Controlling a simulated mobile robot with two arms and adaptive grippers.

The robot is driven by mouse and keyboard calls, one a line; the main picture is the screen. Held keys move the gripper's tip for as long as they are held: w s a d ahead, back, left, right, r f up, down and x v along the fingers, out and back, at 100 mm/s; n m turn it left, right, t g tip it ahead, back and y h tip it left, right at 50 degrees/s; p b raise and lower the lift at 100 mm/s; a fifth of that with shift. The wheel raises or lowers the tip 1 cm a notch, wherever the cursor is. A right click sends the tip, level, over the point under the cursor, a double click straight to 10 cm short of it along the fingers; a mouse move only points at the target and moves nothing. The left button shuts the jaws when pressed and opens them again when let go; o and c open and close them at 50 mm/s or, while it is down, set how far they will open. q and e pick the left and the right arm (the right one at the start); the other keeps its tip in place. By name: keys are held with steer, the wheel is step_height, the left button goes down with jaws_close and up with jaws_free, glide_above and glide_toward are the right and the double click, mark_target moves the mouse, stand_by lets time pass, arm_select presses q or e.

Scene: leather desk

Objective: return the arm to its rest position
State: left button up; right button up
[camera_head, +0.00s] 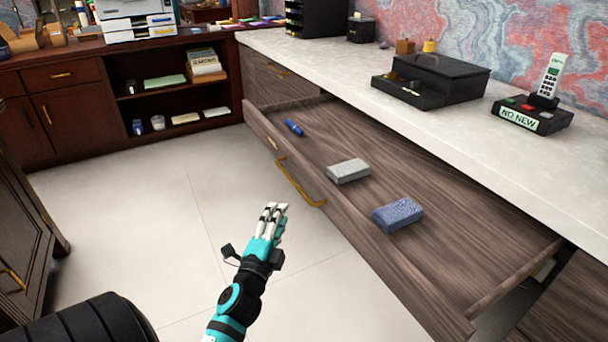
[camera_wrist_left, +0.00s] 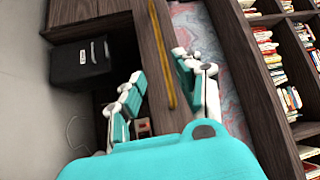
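My left gripper (camera_head: 274,212), teal and white, is in the lower middle of the head view, over the pale floor and in front of the open drawer. It appears apart from the gold drawer handle (camera_head: 301,186). In the left wrist view its fingers (camera_wrist_left: 160,82) are spread, with nothing held between them. A gold bar (camera_wrist_left: 162,50) on dark wood shows beyond the gap. My right gripper is in neither view.
The open wooden drawer (camera_head: 350,225) holds a blue pen-like object (camera_head: 293,127), a grey block (camera_head: 348,171) and a blue block (camera_head: 397,214).

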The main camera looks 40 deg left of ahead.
arm_select(q)
steer(key=shift+d, duration=0.1)
